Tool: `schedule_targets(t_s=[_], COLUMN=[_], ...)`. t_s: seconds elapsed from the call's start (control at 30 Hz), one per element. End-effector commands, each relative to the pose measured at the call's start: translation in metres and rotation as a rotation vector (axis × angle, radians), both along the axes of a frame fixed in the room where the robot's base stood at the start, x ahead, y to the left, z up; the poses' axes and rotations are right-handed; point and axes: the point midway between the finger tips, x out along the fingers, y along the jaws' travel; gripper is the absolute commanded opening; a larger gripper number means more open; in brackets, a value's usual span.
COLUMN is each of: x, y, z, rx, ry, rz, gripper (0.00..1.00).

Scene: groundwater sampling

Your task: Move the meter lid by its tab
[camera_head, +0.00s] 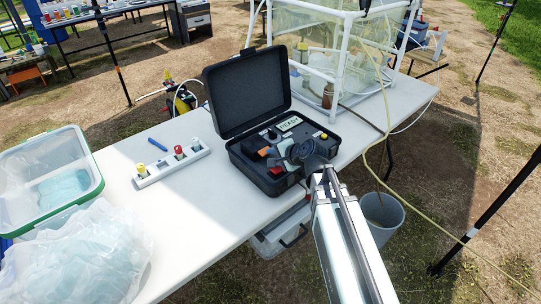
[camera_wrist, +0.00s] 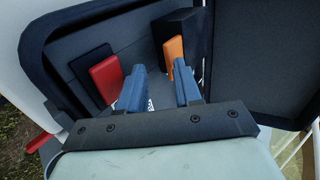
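A black case (camera_head: 236,141) lies open on the white table, its large foam-lined lid (camera_head: 246,92) raised at the back. Inside are a lit display panel (camera_head: 289,124), a small orange piece (camera_head: 264,152) and a red piece (camera_head: 277,170). I cannot tell which part is the meter lid's tab. My gripper (camera_wrist: 158,80) is over the right part of the case, its two blue fingers apart with a gap between them. In the wrist view the orange piece (camera_wrist: 174,49) is near the right fingertip and the red block (camera_wrist: 105,78) is left of the left finger. My arm hides part of the case in the head view.
A white strip with capped vials (camera_head: 171,166) and a blue pen (camera_head: 157,145) lie left of the case. A green-rimmed tub (camera_head: 92,165) and clear plastic bag (camera_head: 75,262) are at left. A white-framed enclosure (camera_head: 337,80) stands behind. Table between is clear.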

Motion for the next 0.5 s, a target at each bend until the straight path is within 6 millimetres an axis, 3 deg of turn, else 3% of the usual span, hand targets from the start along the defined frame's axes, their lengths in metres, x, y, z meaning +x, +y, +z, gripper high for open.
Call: schedule_targets(t_s=[0.2,0.5], x=[-0.019,-0.029], y=[-0.017,-0.028], z=[0.020,0.034], rx=[0.006,0.010], ry=[-0.006,-0.009], rz=[-0.004,-0.004], gripper=[0.34,0.34])
